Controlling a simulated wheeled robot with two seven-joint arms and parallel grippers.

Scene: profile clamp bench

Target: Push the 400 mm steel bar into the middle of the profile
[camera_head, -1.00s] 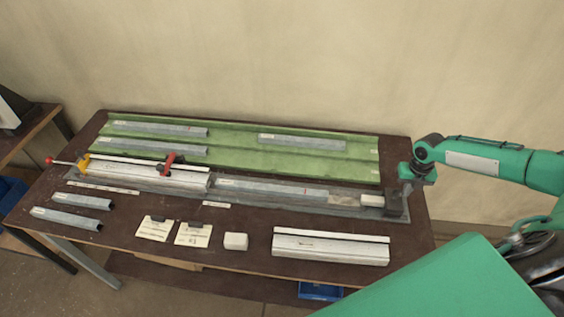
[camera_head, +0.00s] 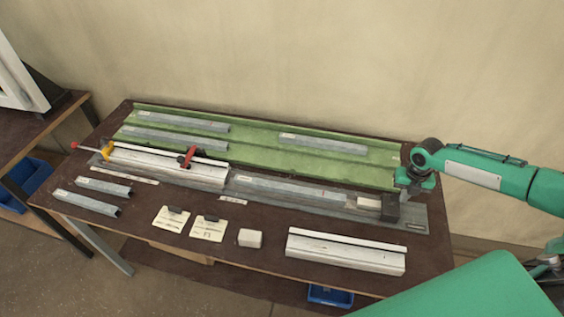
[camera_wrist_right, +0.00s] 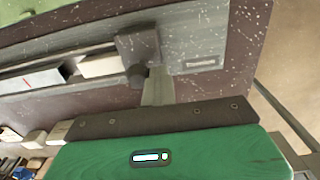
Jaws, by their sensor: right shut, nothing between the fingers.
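The profile (camera_head: 165,166) is a pale channel at the left of the grey rail (camera_head: 418,217), with a red clamp (camera_head: 190,157) over it. The grey steel bar (camera_head: 290,189) with a red mark lies on the rail; its left end is at the profile's right end. How far it reaches inside is hidden. A white block (camera_head: 368,203) and a dark block (camera_head: 390,208) stand to its right. The white block is close to the bar; I cannot tell if they touch. My right gripper (camera_head: 402,192) is shut and empty at the dark block (camera_wrist_right: 138,42), right beside it. My left gripper is out of view.
A green tray (camera_head: 250,146) with several grey bars lies behind the rail. In front are two short bars (camera_head: 87,202), two cards (camera_head: 207,230), a white cube (camera_head: 250,238) and a pale profile piece (camera_head: 345,253). A yellow clamp (camera_head: 106,150) holds the left end.

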